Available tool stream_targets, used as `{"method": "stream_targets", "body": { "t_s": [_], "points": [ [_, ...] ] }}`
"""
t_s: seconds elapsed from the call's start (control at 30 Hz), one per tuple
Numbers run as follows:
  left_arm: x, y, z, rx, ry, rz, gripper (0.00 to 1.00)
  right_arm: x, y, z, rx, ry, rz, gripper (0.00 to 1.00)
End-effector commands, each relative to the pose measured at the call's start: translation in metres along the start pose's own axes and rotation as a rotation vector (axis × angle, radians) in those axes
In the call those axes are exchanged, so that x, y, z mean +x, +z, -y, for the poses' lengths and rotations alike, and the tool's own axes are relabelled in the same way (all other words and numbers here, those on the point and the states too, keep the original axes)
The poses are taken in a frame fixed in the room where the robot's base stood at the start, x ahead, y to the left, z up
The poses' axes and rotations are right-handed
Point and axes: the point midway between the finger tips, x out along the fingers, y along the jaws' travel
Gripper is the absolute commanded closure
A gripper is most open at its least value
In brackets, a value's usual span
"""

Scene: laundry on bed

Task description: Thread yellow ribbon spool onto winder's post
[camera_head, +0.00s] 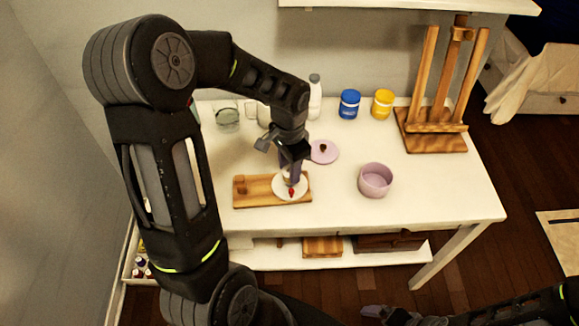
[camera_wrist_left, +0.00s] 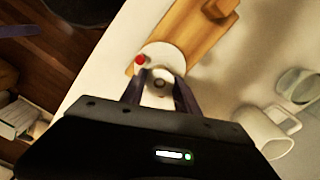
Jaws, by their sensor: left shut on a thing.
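The winder is a wooden board (camera_head: 252,199) on the white table, with a round white disc (camera_head: 280,194) near its right end and a small red knob (camera_head: 291,192) at the disc's edge. In the left wrist view the disc (camera_wrist_left: 172,58), red knob (camera_wrist_left: 140,60) and board (camera_wrist_left: 196,30) lie just beyond the fingertips. My left gripper (camera_wrist_left: 158,88) is shut on a pale, round spool (camera_wrist_left: 158,98) with a ring at its centre, over or close to the disc. I cannot tell whether they touch. No post shows clearly. My right gripper (camera_head: 374,311) is low at the bottom, its opening unclear.
A lilac bowl (camera_head: 375,181) and lilac lid (camera_head: 325,152) stand right of the board. Blue (camera_head: 349,105) and yellow (camera_head: 383,104) jars, a white bottle (camera_head: 315,99) and a glass (camera_head: 227,118) stand behind. A wooden easel (camera_head: 437,143) is at right. The table's front right is clear.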

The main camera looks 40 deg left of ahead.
Motion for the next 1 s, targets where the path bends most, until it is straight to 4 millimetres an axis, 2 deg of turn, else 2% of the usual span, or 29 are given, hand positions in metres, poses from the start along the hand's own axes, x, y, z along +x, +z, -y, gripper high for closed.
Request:
{"method": "stream_targets", "body": {
  "t_s": [0.13, 0.17, 0.47, 0.77, 0.87, 1.0],
  "points": [
    [0.0, 0.0, 0.0, 0.0, 0.0, 0.0, 1.0, 0.0, 0.0, 0.0, 0.0, 0.0, 0.0, 0.0],
    [0.0, 0.0, 0.0, 0.0, 0.0, 0.0, 0.62, 0.0, 0.0, 0.0, 0.0, 0.0, 0.0, 0.0],
    [0.0, 0.0, 0.0, 0.0, 0.0, 0.0, 0.37, 0.0, 0.0, 0.0, 0.0, 0.0, 0.0, 0.0],
    [-0.002, 0.0, 0.0, 0.0, -0.001, -0.001, 0.37, 0.0, 0.0, 0.0, 0.0, 0.0, 0.0, 0.0],
    [-0.008, 0.0, 0.001, -0.001, -0.002, -0.001, 0.37, 0.0, 0.0, 0.0, 0.0, 0.0, 0.0, 0.0],
    [-0.027, -0.001, 0.001, -0.001, -0.002, -0.004, 0.37, 0.001, 0.0, -0.001, 0.0, 0.0, 0.0, 0.0]
  ]
}}
